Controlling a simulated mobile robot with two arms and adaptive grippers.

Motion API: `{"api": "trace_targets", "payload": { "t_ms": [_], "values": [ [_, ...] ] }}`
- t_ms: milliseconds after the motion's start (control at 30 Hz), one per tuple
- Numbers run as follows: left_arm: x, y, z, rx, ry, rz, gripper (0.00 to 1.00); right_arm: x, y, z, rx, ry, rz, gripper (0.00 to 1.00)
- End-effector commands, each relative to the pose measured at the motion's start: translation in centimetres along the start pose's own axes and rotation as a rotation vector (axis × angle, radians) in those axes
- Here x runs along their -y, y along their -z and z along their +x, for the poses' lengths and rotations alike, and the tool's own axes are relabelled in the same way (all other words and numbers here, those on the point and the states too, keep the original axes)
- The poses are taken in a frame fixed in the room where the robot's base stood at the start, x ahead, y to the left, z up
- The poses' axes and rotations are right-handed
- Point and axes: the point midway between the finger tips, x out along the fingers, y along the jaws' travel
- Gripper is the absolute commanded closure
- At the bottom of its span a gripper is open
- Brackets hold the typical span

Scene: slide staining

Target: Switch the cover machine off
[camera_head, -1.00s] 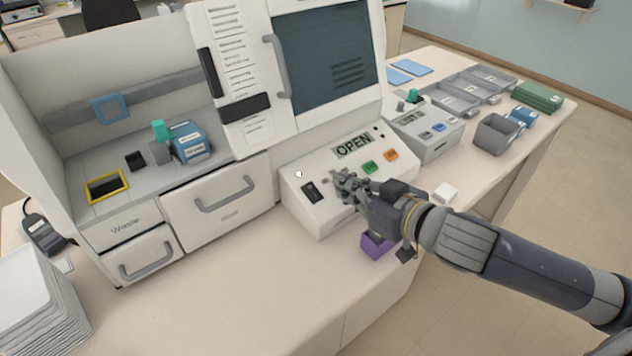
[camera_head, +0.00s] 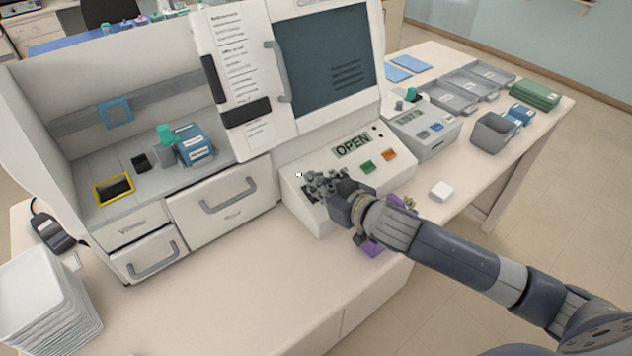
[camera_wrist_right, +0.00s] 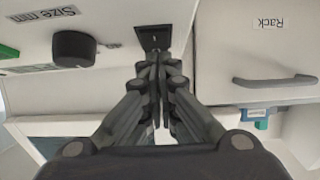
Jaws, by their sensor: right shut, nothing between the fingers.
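The cover machine (camera_head: 352,255) is the large white unit on the bench. Its sloped front panel (camera_head: 331,160) has a display reading "OPEN" (camera_head: 352,146), a green button (camera_head: 368,167), an orange button (camera_head: 389,155) and a black switch at the left end. My right gripper (camera_head: 311,182) is shut and empty, over that left end, and hides most of the switch in the head view. In the right wrist view the black switch (camera_wrist_right: 153,36) shows just beyond the closed fingertips; I cannot tell if they touch it. My left gripper is not in view.
A black knob (camera_wrist_right: 87,47) is beside the switch in the wrist view. A purple object (camera_head: 373,247) lies under my right wrist.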

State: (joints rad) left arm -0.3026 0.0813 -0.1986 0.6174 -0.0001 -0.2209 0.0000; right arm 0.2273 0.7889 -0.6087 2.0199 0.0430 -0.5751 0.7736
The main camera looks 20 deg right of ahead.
Motion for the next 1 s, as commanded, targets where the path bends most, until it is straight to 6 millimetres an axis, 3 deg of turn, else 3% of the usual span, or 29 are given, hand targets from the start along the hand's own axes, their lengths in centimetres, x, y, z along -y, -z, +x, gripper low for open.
{"api": "trace_targets", "payload": {
  "t_ms": [467,1000],
  "values": [
    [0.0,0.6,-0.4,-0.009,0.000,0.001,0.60,0.0,-0.2,0.8,0.000,0.000,0.004,1.00],
    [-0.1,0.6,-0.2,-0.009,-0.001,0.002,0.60,0.0,-1.2,-0.2,0.004,0.000,0.002,1.00]
  ]
}}
